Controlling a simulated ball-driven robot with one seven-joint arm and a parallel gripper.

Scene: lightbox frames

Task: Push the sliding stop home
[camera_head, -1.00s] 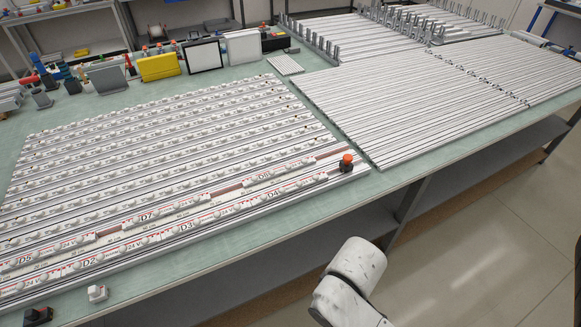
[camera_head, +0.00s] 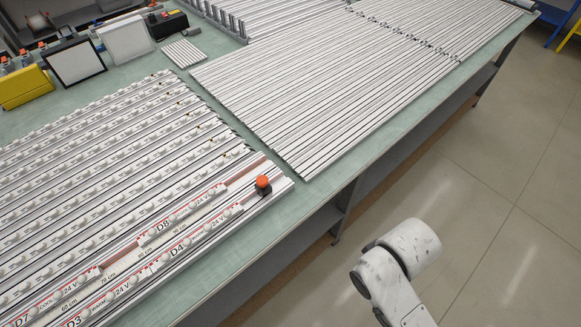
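The sliding stop appears to be the small black block with an orange-red knob (camera_head: 263,186). It stands upright near the right end of the front rails of the lightbox frame panel (camera_head: 110,210), on the bench's near side. The rails carry several white lens-like domes and red-and-black labels such as D8, D4, D7 and D3. My gripper is not in view. Only white, scuffed links of my arm show at the lower right, in front of the bench and apart from the stop.
The green bench top (camera_head: 225,100) carries a second panel of bare aluminium rails (camera_head: 330,85) to the right. The tiled floor at right is clear.

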